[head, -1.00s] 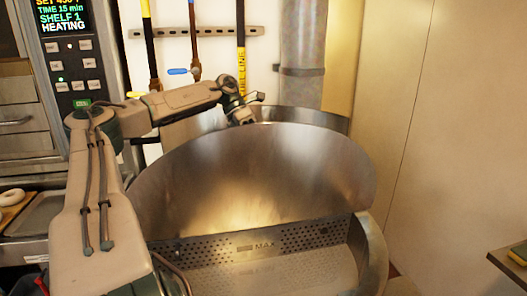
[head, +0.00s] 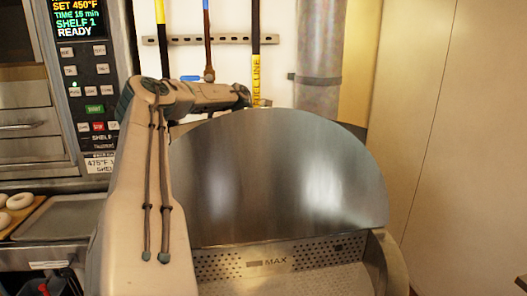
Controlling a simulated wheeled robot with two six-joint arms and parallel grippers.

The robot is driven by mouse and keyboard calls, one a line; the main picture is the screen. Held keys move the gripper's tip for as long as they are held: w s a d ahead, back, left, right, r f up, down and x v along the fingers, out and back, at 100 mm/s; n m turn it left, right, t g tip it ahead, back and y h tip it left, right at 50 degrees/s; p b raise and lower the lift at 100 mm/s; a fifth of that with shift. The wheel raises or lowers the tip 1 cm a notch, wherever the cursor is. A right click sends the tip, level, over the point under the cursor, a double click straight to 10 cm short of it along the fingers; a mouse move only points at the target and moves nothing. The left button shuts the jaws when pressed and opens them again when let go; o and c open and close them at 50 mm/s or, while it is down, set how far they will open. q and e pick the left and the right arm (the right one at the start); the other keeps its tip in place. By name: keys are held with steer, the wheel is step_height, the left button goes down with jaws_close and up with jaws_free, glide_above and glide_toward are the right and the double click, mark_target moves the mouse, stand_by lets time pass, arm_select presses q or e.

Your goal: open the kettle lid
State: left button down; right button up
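The kettle lid (head: 275,170) is a broad half-round sheet of shiny metal. It stands raised and close to upright in the head view. Below it the kettle's opening shows a perforated metal basket (head: 265,262) marked MAX, and the kettle rim (head: 388,270) curves at the right. My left arm comes in from the left, and its wrist end drops behind the lid's upper edge. My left gripper is hidden behind the lid, so I cannot see its fingers or whether they touch the lid. My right gripper is out of view.
An oven panel (head: 88,60) at the upper left reads READY. Bagels (head: 18,201) lie on a board beside a metal tray (head: 55,220) at the left. A vertical pipe (head: 318,60) and pole handles (head: 255,60) stand behind the kettle. A plain wall is at the right.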

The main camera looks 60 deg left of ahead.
arm_select(q)
steer(key=shift+f, duration=0.4)
steer(key=c, duration=1.4)
jaws_free()
steer(key=shift+c, duration=0.2)
steer(key=shift+o, duration=1.2)
steer(key=shift+w+a+f, duration=0.1)
steer(key=shift+w+a, duration=0.2)
steer(key=shift+w, duration=0.05)
steer(key=shift+s+r, duration=0.2)
steer(key=shift+r, duration=0.1)
steer(key=shift+a+r, duration=0.1)
steer(key=shift+r, duration=0.05)
steer(key=p+v, duration=0.2)
steer(key=v, duration=0.8)
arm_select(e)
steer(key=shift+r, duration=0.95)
